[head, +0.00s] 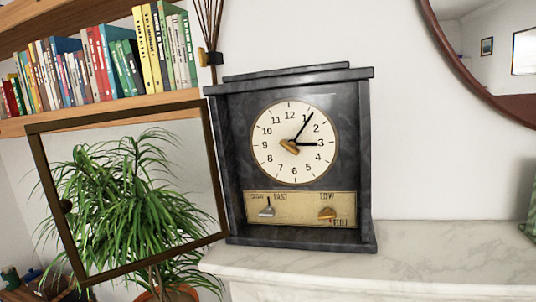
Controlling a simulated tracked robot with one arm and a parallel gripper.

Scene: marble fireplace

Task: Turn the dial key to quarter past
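A dark stone mantel clock (363,160) stands upright on the marble mantel. Its round cream dial (272,160) has black numerals. A brass key (289,146) sits at the dial's centre, lying tilted. The longer black hand (306,124) points near 1 and the shorter hand (308,144) points at 3. Below the dial, a brass-coloured panel (296,208) carries a small grey lever (267,210) under SLOW and FAST and a brass knob (327,212) between LOW and FULL. My gripper is not in view.
A brown-framed glass door (214,170) stands open at the clock's left, with a green plant (120,195) showing through it. A bookshelf (90,113) is at upper left. A round mirror (440,50) hangs upper right.

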